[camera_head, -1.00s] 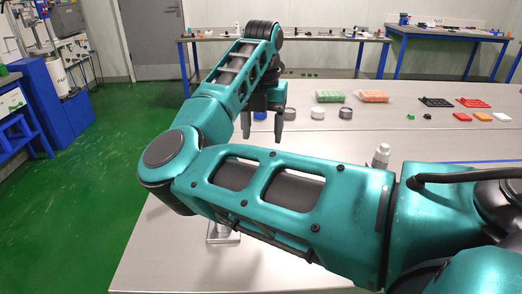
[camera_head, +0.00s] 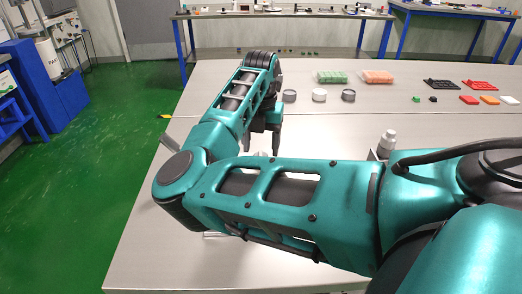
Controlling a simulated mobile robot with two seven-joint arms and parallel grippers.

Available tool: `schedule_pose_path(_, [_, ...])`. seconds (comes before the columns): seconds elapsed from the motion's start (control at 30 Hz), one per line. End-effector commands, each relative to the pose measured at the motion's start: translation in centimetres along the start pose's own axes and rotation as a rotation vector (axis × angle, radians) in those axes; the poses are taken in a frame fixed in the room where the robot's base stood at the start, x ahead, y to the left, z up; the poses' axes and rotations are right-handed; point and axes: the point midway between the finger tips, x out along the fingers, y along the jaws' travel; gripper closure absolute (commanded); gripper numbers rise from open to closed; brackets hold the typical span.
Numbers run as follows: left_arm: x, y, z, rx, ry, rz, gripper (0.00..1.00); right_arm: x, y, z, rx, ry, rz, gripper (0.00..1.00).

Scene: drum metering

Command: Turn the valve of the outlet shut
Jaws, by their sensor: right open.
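My right arm crosses the view from the right and bends back over the table. Its gripper (camera_head: 262,150) points down above the steel table, fingers apart and seemingly empty. I cannot make out the outlet or its valve; my arm covers much of the near table. A thin grey piece (camera_head: 171,143) sticks out left of my arm near the table's left edge; I cannot tell what it belongs to. My left gripper is not in view.
Three round rings or caps (camera_head: 319,95) stand farther back, with a green rack (camera_head: 331,77), an orange rack (camera_head: 377,77) and black (camera_head: 441,85) and red (camera_head: 479,85) trays. The table's middle is largely clear.

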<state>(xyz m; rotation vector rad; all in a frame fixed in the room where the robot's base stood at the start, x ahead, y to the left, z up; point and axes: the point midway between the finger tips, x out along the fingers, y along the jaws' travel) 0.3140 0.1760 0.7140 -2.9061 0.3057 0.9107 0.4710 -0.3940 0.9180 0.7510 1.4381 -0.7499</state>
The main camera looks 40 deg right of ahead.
Motion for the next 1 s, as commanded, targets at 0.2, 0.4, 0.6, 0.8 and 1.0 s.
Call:
schedule_pose_path(0.2, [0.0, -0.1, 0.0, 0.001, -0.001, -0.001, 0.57, 2.1, 0.0, 0.0, -0.001, 0.000, -0.001, 0.35])
schedule_pose_path(0.4, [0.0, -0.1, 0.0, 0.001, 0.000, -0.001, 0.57, 2.4, 0.0, 0.1, 0.000, -0.001, -0.001, 0.35])
schedule_pose_path(0.6, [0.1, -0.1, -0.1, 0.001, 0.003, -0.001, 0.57, 2.4, 0.0, 0.1, 0.000, -0.001, 0.000, 0.42])
schedule_pose_path(0.8, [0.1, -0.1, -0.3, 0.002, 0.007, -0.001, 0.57, 2.4, 0.0, 0.1, 0.000, -0.001, 0.000, 0.61])
schedule_pose_path(1.0, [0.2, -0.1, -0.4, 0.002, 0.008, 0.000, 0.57, 2.3, 0.0, 0.1, 0.000, -0.001, 0.000, 0.80])
